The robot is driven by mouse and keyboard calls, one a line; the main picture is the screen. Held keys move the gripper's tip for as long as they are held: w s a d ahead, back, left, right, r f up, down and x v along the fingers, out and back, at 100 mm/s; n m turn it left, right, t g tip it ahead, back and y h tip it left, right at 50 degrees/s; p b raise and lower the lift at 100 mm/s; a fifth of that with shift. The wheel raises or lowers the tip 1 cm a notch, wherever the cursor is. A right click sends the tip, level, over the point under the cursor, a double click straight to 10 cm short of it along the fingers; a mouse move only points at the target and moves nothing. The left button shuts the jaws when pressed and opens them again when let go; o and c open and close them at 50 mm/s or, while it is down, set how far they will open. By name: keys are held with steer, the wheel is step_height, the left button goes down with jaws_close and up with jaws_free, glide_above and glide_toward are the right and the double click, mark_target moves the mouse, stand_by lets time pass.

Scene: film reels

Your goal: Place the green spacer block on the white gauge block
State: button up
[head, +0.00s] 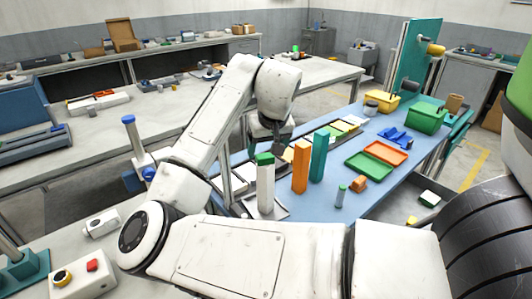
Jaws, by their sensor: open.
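The white gauge block (265,190) stands upright on the near end of the blue table. The green spacer block (265,158) shows at its top end and looks seated on it; full contact cannot be told from this one view. My gripper (275,147) is open, dark, and close above and behind the green block, pointing down. It appears to hold nothing. Part of its fingers is hidden behind the green block, so whether they touch it cannot be told.
An upright orange block (301,168) and a teal block (319,157) stand close to the right. Green (368,168) and orange (386,152) trays lie farther right, with a small orange piece (359,184) and a small cylinder (340,196) nearer. Bare blue table lies between.

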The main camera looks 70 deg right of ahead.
steer(key=v, duration=0.9)
steer(key=shift+r, duration=0.1)
